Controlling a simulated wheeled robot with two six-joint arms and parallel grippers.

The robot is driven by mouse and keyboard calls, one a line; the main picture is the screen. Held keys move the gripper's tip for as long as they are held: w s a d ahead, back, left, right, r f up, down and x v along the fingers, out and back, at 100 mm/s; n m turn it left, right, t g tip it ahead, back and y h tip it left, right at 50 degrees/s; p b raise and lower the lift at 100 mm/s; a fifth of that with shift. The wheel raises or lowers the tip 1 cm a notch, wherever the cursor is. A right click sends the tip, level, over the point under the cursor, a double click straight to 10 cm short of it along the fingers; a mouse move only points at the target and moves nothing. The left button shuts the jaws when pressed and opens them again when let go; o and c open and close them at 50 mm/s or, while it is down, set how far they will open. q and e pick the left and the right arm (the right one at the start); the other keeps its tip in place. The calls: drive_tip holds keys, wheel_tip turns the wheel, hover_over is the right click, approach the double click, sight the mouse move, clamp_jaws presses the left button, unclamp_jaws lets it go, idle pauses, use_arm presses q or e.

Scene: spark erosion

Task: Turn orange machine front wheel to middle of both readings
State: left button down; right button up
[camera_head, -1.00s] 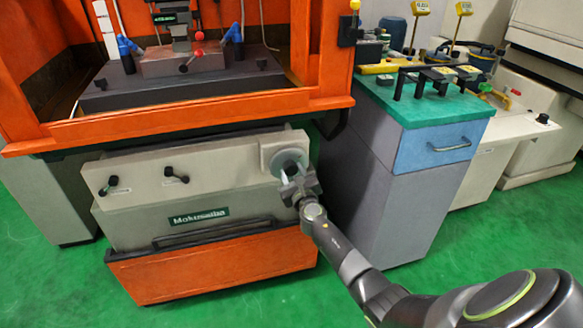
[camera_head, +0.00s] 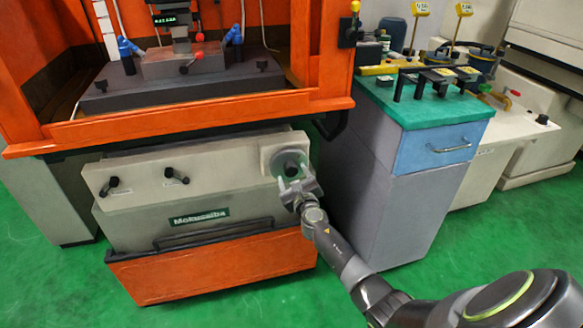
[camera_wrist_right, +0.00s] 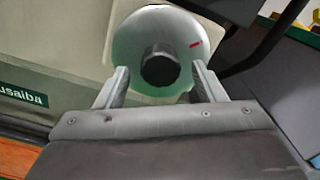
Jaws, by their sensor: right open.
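The orange machine (camera_head: 200,115) stands at the left, with a beige front panel below its orange frame. Its round grey front wheel (camera_head: 288,160) is at the right end of that panel. In the right wrist view the wheel (camera_wrist_right: 138,28) is a pale disc with a dark central hub (camera_wrist_right: 160,66) and a red mark (camera_wrist_right: 196,44) at its upper right. My right gripper (camera_head: 293,180) is open just in front of the wheel. In the wrist view its two fingers (camera_wrist_right: 160,88) stand apart, below the hub on either side; contact cannot be told. My left gripper is not in view.
Two black levers (camera_head: 176,175) are on the panel left of the wheel. A grey cabinet (camera_head: 350,190) with a green top and a blue drawer (camera_head: 435,148) stands close to the right. Green floor (camera_head: 470,240) is free in front.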

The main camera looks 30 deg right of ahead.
drive_tip(key=p+v, duration=0.3)
drive_tip(key=v, duration=1.3)
drive_tip(key=shift+s, duration=0.2)
idle(0.4)
drive_tip(key=shift+a, duration=0.15)
drive_tip(key=s+d+f+m+g+p, duration=0.15)
drive_tip(key=s+f+m+g, duration=0.25)
drive_tip(key=s+f+m, duration=0.7)
drive_tip(key=s+f+m+g+p, duration=0.2)
drive_tip(key=s+f+m+g, duration=0.4)
drive_tip(key=f, duration=0.9)
drive_tip(key=s+a+f+m+g+y, duration=0.1)
drive_tip(key=s+f+m+g, duration=0.1)
drive_tip(key=s+f+m, duration=0.2)
drive_tip(key=s+a+f+m+g+y+p, duration=0.1)
drive_tip(key=s+f+m, duration=0.3)
drive_tip(key=s+m, duration=0.6)
drive_tip(key=s+a+f+m+g+y, duration=0.1)
drive_tip(key=s+f+m+g, duration=0.2)
drive_tip(key=s+m, duration=0.5)
drive_tip(key=s+f, duration=0.1)
drive_tip(key=s, duration=0.5)
drive_tip(key=shift+a+f+p, duration=0.25)
drive_tip(key=shift+a+p, duration=0.05)
drive_tip(key=shift+a, duration=0.1)
